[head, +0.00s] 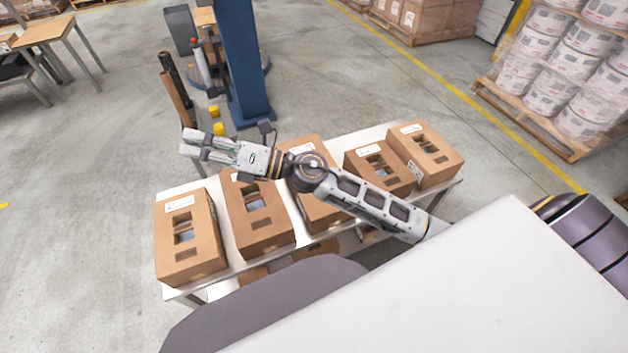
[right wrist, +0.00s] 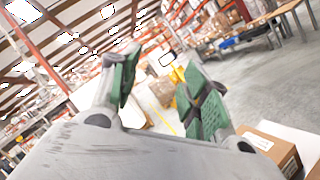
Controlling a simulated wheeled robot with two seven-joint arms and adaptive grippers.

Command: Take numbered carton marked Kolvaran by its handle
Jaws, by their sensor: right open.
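Several brown cartons stand in a row on a table (head: 228,262), each with a white label and openings in its top. They are the leftmost carton (head: 204,264), the second (head: 270,236), the middle one (head: 318,214), partly hidden by my right arm, the fourth (head: 401,181) and the rightmost (head: 443,166). The labels are too small to read, so I cannot tell which is marked Kolvaran. My right gripper (head: 187,143) is open and empty, past the table's far left edge, clear of the cartons. Its green-padded fingers (right wrist: 160,62) are apart in the right wrist view. My left gripper is out of view.
A blue column (head: 240,65) stands on the floor behind the table. A pallet of wrapped tubs (head: 560,60) is at the upper right, and stacked cartons (head: 430,15) stand at the back. A wooden table (head: 45,32) is at the upper left. Floor left of the cartons is clear.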

